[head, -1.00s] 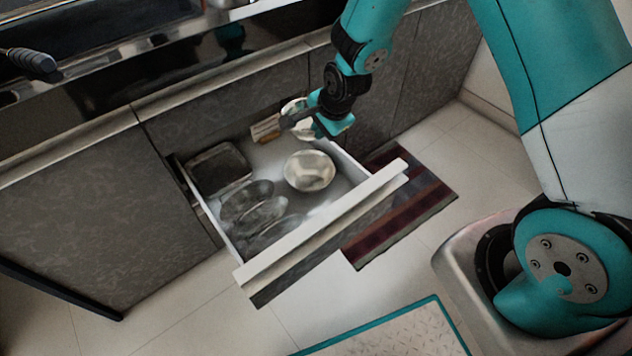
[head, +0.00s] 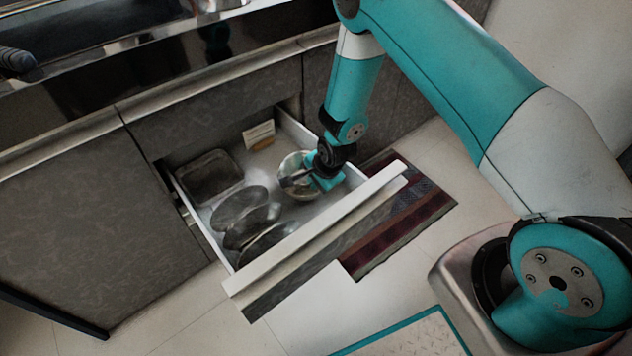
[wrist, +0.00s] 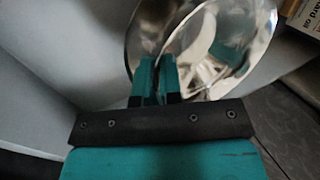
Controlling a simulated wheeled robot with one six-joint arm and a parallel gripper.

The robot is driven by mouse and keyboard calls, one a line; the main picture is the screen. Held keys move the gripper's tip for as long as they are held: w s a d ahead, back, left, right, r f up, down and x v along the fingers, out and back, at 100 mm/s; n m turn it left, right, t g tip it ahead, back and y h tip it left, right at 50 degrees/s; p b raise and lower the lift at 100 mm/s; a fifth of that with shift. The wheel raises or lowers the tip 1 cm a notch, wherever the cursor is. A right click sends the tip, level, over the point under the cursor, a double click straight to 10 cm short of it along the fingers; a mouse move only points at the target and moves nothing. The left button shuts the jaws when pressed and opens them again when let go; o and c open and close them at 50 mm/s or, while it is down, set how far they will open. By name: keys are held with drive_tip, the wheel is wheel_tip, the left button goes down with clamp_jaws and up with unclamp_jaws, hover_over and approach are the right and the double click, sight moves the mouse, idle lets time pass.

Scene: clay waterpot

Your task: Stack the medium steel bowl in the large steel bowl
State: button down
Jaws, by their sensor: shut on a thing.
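The large steel bowl (head: 284,180) sits in the open drawer, towards its right side. My gripper (head: 291,181) is down in the drawer over it, shut on the rim of the medium steel bowl (head: 301,164). In the wrist view the fingers (wrist: 157,75) pinch the rim of the shiny medium bowl (wrist: 235,45), and the wall of the large bowl (wrist: 146,35) shows on the left behind it. The medium bowl appears within or just above the large one. My gripper hides part of both, so I cannot tell whether it rests on the bottom.
Several dark, shallow oval dishes (head: 240,204) lie at the drawer's left front. A rectangular dark tray (head: 210,178) stands at the back left, and a small box (head: 259,134) at the back. The drawer front (head: 315,228) bounds the near side. A striped mat (head: 400,228) lies on the floor.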

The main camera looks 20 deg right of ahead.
drive_tip(key=shift+f+b, duration=0.35)
drive_tip(key=shift+f, duration=0.25)
drive_tip(key=c, duration=1.6)
unclamp_jaws()
drive_tip(key=shift+o, duration=0.2)
drive_tip(key=shift+r, duration=0.15)
drive_tip(key=shift+r+p, duration=0.35)
drive_tip(key=s+a+r+n+g+y+p, duration=0.15)
drive_tip(key=s+r+n, duration=0.25)
drive_tip(key=r, duration=0.6)
drive_tip(key=s+a+r+n+p, duration=0.1)
drive_tip(key=s+a+r+n, duration=0.2)
drive_tip(key=r, duration=0.8)
drive_tip(key=s+a+r+n+g+y+p, duration=0.1)
drive_tip(key=s+r+n, duration=0.4)
drive_tip(key=r, duration=0.5)
drive_tip(key=s+r+n+g, duration=0.1)
drive_tip(key=s+r+n, duration=0.8)
drive_tip(key=s, duration=0.6)
drive_tip(key=shift+s+a+r+g, duration=0.2)
drive_tip(key=shift+r+g, duration=0.15)
drive_tip(key=shift+r, duration=0.25)
